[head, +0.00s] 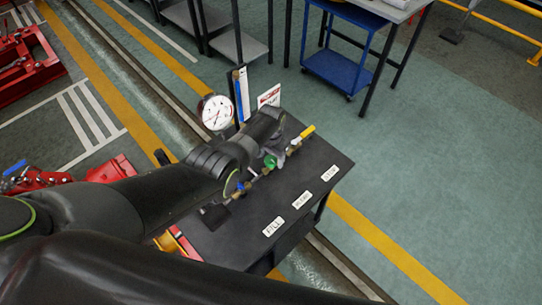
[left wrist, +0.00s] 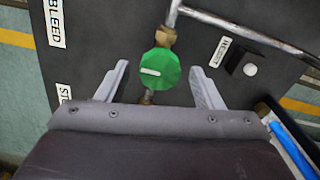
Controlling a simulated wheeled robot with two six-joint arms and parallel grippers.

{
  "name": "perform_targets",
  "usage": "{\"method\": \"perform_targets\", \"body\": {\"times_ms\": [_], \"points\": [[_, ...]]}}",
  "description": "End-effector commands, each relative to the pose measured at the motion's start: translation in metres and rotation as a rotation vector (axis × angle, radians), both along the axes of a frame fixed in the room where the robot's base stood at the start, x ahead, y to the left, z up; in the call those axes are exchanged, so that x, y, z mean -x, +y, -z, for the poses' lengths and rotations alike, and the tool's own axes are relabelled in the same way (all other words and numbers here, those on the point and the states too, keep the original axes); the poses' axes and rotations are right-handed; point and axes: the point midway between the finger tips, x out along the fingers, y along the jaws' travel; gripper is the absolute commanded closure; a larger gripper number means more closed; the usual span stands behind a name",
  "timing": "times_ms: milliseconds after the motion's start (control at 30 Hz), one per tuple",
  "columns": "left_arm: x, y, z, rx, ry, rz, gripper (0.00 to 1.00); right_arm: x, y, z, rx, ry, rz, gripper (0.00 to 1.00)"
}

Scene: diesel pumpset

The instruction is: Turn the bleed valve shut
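The bleed valve seems to be the green knob (head: 270,161) on the pipe behind the BLEED label (head: 302,199), between a blue handle (head: 240,187) and a yellow handle (head: 303,135). In the left wrist view the green knob (left wrist: 160,70) is many-sided, with a white line lying nearly level, on a brass fitting (left wrist: 165,36). My left gripper (left wrist: 158,68) is open, with one finger on each side of the knob and a visible gap to both. In the head view my arm hides most of this gripper. My right gripper is not in view.
A round pressure gauge (head: 215,112) stands at the back of the black bench (head: 240,240). A metal pipe (left wrist: 235,26) and a black box with a white button (left wrist: 250,69) lie beside the knob. FILL (head: 273,227) and STOP (head: 329,172) labels line the clear front edge.

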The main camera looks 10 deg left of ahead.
Motion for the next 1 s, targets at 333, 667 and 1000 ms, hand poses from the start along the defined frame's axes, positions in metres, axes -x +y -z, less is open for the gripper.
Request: {"method": "perform_targets", "body": {"times_ms": [333,667,1000], "points": [[0.000,0.000,-0.002,0.001,0.000,-0.002,0.38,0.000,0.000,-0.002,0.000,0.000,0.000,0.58],[0.000,0.000,-0.040,0.001,-0.003,-0.001,0.38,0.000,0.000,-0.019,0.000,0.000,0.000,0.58],[0.000,0.000,-0.090,0.001,-0.003,-0.001,0.38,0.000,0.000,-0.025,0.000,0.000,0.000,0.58]]}}
